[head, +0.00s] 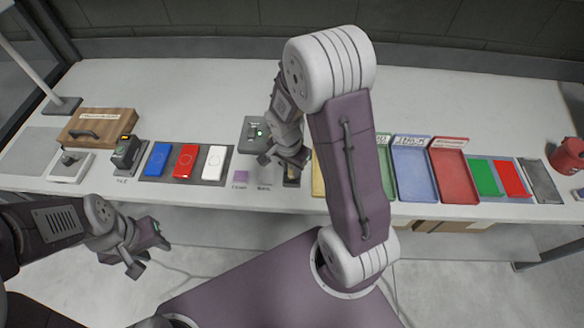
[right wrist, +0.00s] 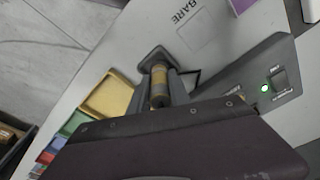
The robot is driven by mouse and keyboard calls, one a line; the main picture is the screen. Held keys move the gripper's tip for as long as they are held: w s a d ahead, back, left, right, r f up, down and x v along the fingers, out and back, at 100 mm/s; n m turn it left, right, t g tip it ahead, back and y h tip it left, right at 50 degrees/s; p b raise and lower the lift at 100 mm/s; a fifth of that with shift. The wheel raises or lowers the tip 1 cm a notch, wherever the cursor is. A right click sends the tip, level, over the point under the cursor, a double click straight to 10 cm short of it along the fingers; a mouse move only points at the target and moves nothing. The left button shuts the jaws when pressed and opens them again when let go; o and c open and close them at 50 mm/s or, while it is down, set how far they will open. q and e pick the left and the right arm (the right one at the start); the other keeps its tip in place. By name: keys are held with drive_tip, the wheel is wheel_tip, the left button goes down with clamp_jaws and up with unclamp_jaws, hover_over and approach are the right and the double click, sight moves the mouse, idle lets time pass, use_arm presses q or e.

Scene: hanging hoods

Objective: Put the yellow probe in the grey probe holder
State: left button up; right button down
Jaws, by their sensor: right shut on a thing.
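The yellow probe (right wrist: 160,88) shows in the right wrist view as a short cylinder with yellow-brown and dark bands. My right gripper (head: 290,166) is shut on it, near the table's front edge. A grey block (right wrist: 154,58), apparently the grey probe holder, shows right at the probe's far end; whether the probe is inside it or only over it I cannot tell. In the head view my gripper largely covers the probe and the block. My left gripper (head: 150,252) is open and empty, in front of the table at the left.
A grey switch box (head: 256,133) with a green light stands close behind my right gripper. A purple square (head: 240,177) lies left of it. Blue, red and white blocks (head: 186,161) stand farther left. Coloured trays (head: 410,172) line the right side. The back of the table is clear.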

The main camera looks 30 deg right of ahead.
drive_tip(key=shift+f+b, duration=0.6)
drive_tip(key=shift+f, duration=0.05)
drive_tip(key=c, duration=1.1)
unclamp_jaws()
drive_tip(key=shift+c, duration=0.2)
drive_tip(key=r, duration=0.6)
drive_tip(key=a+r+p, duration=0.1)
drive_tip(key=r, duration=0.2)
drive_tip(key=shift+s, duration=0.3)
